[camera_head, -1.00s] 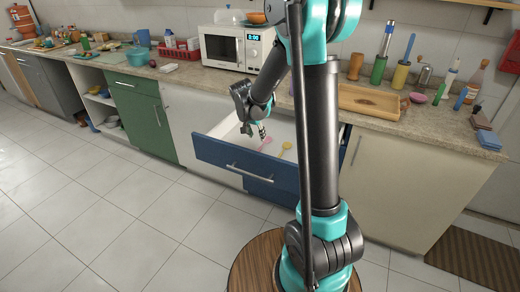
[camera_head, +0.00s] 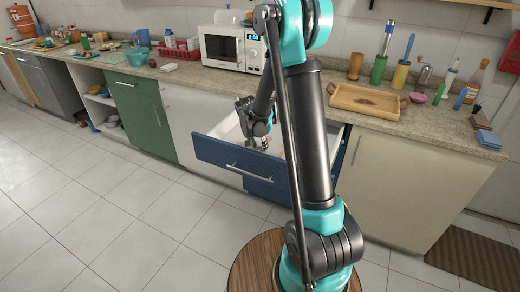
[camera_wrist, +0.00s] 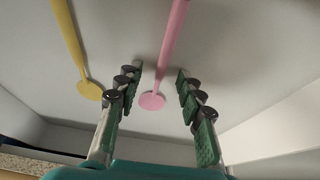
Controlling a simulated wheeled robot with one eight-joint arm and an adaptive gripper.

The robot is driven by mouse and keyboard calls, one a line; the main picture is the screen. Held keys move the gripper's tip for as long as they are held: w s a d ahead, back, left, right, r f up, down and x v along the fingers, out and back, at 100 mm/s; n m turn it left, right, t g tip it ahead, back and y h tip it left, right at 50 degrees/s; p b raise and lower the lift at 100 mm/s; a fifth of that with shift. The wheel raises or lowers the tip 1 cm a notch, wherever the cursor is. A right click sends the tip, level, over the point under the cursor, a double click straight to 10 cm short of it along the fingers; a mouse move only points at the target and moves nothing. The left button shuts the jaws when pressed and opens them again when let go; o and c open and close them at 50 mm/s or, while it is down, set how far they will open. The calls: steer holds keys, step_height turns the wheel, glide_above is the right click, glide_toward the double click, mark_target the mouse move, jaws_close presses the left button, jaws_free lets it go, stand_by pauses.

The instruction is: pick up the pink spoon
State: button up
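The pink spoon (camera_wrist: 168,55) lies on the white floor of the open blue drawer (camera_head: 236,169). In the wrist view its round end sits between my fingers and its handle runs away toward the top edge. My gripper (camera_wrist: 158,88) is open, with a finger on each side of the spoon and a visible gap to both. In the head view my gripper (camera_head: 262,143) is down inside the drawer, and the spoon is mostly hidden there by my arm.
A yellow spoon (camera_wrist: 70,45) lies left of the pink one, close to my left finger. The drawer walls (camera_wrist: 275,105) rise around. The counter above holds a microwave (camera_head: 232,48) and a wooden tray (camera_head: 366,101).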

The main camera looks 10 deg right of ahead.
steer(key=shift+f, duration=0.1)
steer(key=shift+c, duration=0.3)
jaws_close()
